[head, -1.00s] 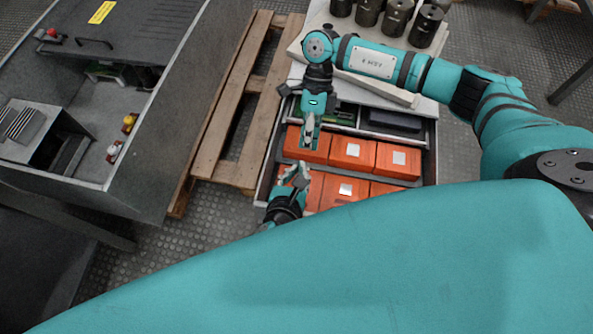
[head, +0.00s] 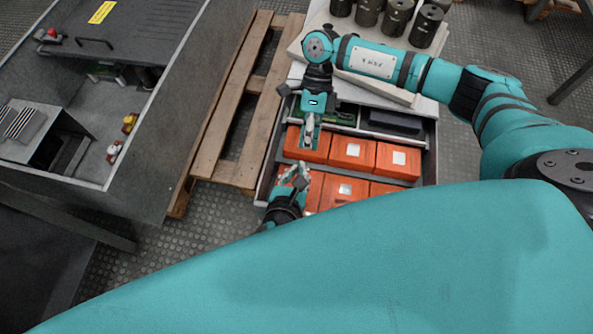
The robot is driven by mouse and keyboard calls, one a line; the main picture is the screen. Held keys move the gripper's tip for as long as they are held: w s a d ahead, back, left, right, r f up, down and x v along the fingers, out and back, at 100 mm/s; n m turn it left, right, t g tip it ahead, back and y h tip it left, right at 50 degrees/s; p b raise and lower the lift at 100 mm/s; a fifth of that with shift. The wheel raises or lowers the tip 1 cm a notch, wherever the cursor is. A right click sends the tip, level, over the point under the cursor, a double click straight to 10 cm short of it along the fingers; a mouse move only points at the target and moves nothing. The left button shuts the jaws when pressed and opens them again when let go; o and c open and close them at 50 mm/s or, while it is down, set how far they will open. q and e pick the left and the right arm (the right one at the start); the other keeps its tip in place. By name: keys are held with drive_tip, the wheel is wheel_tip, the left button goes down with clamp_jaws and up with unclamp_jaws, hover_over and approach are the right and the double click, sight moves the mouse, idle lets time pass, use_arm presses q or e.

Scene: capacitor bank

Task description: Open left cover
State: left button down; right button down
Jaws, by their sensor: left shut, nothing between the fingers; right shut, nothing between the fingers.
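A grey metal cabinet (head: 136,180) stands at the left. A dark grey cover (head: 135,30) with a black handle (head: 95,43) and a yellow label lies over its far part, while the near part shows its inside. I cannot tell whether this is the left cover. My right gripper (head: 309,146) is shut and empty, pointing down over the orange boxes in the drawer. My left gripper (head: 298,172) is shut and empty just below it, near the drawer's left side. Both are well to the right of the cabinet, apart from the cover. My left arm hides the lower part of the view.
An open drawer (head: 430,150) holds several orange boxes (head: 347,152) and dark parts. Several dark cylinders (head: 396,22) stand on the surface behind it. A wooden pallet (head: 225,130) lies between cabinet and drawer. Small yellow-topped parts (head: 130,122) sit inside the cabinet.

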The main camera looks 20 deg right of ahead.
drive_tip(key=c, duration=2)
unclamp_jaws()
drive_tip(key=o, duration=0.6)
